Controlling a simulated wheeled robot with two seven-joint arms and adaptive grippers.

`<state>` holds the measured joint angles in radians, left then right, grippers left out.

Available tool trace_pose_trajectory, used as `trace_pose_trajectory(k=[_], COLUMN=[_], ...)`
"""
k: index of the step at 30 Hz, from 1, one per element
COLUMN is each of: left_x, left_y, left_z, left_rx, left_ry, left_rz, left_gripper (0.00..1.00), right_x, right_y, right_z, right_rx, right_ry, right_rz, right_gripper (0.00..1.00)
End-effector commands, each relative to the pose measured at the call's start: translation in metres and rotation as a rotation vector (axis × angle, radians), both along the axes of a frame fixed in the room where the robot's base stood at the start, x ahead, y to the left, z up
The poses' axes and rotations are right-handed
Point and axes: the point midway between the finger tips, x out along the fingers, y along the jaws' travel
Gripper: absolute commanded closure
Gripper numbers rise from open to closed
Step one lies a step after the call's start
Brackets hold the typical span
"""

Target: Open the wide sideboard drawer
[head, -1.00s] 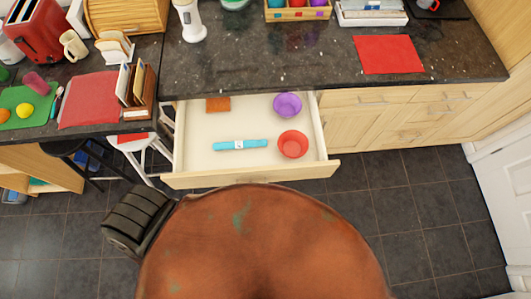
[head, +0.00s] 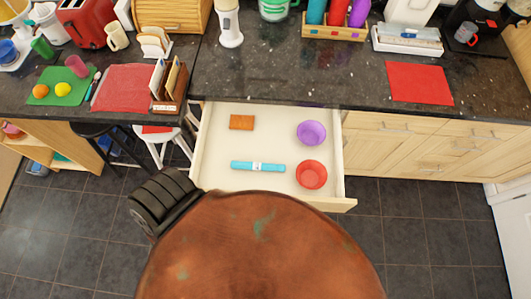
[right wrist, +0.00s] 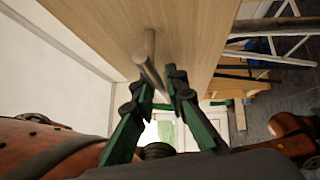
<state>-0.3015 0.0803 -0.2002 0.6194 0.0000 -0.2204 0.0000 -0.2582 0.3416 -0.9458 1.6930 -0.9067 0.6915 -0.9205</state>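The wide sideboard drawer (head: 218,180) stands pulled out under the dark counter in the head view. Inside lie an orange-brown block (head: 241,122), a purple bowl (head: 311,133), a red bowl (head: 311,174) and a light-blue banded item (head: 257,166). My brown body hides most of the drawer front. In the right wrist view, a bar handle (right wrist: 147,58) stands off a wooden front (right wrist: 200,28). My right gripper (right wrist: 167,83) has its green fingers apart, with the handle's near end at the fingertips; contact is unclear. My left gripper is out of view.
The granite counter (head: 290,85) carries a red mat (head: 420,83), a rack and appliances. Stools (head: 165,137) stand left of the drawer. The tiled floor (head: 430,230) on the right is clear. A white door (head: 508,215) is at the far right.

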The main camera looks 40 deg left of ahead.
Motion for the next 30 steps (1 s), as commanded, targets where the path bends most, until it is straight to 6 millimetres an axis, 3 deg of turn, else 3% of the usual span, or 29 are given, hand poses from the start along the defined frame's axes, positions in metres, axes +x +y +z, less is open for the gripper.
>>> trace_pose_trajectory(k=[5, 16, 30], left_x=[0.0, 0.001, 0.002], left_y=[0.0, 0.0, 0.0], left_z=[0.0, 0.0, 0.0], left_rx=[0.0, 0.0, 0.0], left_ry=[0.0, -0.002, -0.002], left_rz=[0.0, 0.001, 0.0], left_gripper=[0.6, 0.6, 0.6], right_x=[0.0, -0.002, -0.014], right_y=[0.0, -0.008, -0.095], right_z=[0.0, -0.001, -0.014], right_rx=[0.001, 0.001, -0.002], right_ry=[0.0, 0.002, 0.001], right_rz=[0.001, 0.001, 0.002], right_gripper=[0.75, 0.75, 0.75])
